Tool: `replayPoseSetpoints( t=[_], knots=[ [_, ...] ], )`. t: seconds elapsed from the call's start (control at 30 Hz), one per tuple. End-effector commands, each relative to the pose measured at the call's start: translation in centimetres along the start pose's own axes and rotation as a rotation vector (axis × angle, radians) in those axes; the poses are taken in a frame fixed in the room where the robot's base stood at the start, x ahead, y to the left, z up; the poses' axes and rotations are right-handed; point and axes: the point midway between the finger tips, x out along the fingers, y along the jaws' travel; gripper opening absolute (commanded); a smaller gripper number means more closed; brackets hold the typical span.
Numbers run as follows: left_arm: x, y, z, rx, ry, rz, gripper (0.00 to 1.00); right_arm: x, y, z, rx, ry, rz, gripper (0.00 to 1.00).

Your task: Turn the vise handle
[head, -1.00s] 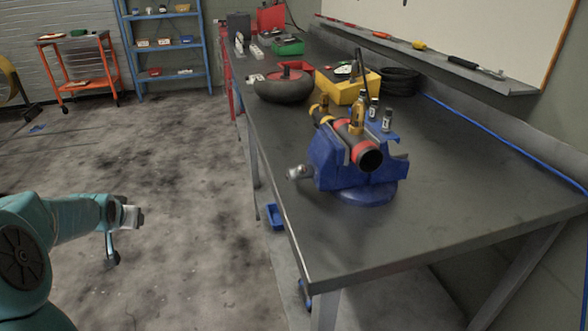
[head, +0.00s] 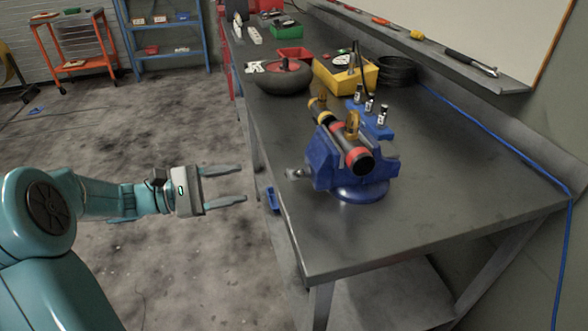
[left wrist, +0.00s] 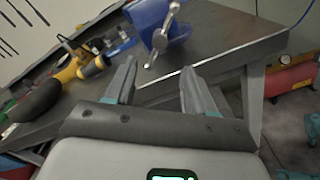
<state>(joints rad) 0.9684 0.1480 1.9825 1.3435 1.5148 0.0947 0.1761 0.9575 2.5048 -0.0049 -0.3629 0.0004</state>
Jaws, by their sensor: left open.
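A blue vise (head: 325,160) stands near the left edge of the grey workbench and clamps a dark cylinder with red and yellow bands (head: 345,140). In the left wrist view the vise (left wrist: 150,18) and the silver handle bar (left wrist: 162,38) show above and between my open fingers (left wrist: 158,82). My right gripper is not in view.
The workbench (head: 430,200) is clear to the right of the vise. A small blue bin (head: 272,200) sits below the bench edge.

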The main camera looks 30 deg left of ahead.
Motion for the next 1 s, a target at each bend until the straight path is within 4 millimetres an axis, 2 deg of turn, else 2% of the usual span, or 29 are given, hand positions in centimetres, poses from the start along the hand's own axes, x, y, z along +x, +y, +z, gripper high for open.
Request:
replayPoseSetpoints(
  t=[0.1, 0.3, 0.5, 0.7, 0.97, 1.0],
  knots=[
    [3.1, -0.1, 0.1, 0.000, -0.006, -0.006, 0.54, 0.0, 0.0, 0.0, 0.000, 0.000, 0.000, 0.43],
    [7.9, -0.1, 0.1, 0.000, -0.004, -0.005, 0.54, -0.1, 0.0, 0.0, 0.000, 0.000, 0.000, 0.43],
    [11.5, -0.1, 0.0, 0.001, -0.002, -0.004, 0.54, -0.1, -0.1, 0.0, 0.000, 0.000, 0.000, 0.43],
    [13.0, 0.0, 0.0, 0.001, 0.001, -0.001, 0.54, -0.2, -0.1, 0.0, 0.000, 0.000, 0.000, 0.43],
    [13.2, 0.0, -0.1, 0.001, 0.002, -0.001, 0.54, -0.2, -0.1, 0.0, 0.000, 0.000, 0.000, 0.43],
    [13.2, 0.0, -0.1, 0.001, 0.002, -0.001, 0.48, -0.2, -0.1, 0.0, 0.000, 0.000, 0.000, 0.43]
  ],
)
